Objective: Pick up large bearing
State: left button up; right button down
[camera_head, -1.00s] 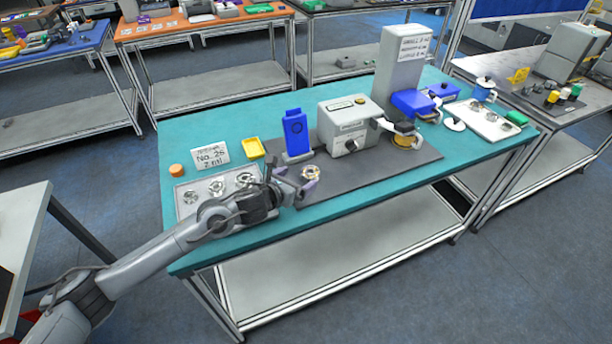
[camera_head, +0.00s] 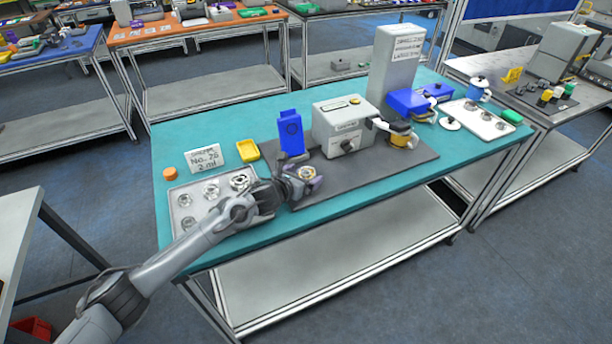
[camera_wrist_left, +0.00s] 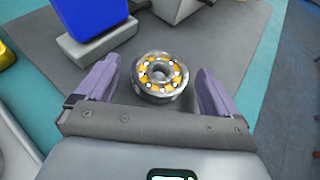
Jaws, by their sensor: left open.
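The large bearing (camera_head: 305,173) is a metal ring with orange and white parts inside, near the front left of the dark mat. It also shows in the left wrist view (camera_wrist_left: 161,76), lying between the two purple fingers. My left gripper (camera_head: 302,180) is open around the bearing, with a gap on each side. In the left wrist view my left gripper (camera_wrist_left: 158,92) has its fingers apart, and neither finger visibly touches the bearing. My right gripper is not in view.
A blue stand (camera_head: 291,135) is just behind the bearing. A grey box machine (camera_head: 341,128) stands to its right on the mat (camera_head: 390,169). A tray (camera_head: 184,224) with several metal rings is to the left. A yellow tray (camera_head: 247,151) sits behind.

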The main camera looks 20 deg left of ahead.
pick_arm(q)
jog(key=c, duration=1.3)
jog(key=shift+r, duration=0.1)
jog(key=shift+r, duration=0.1)
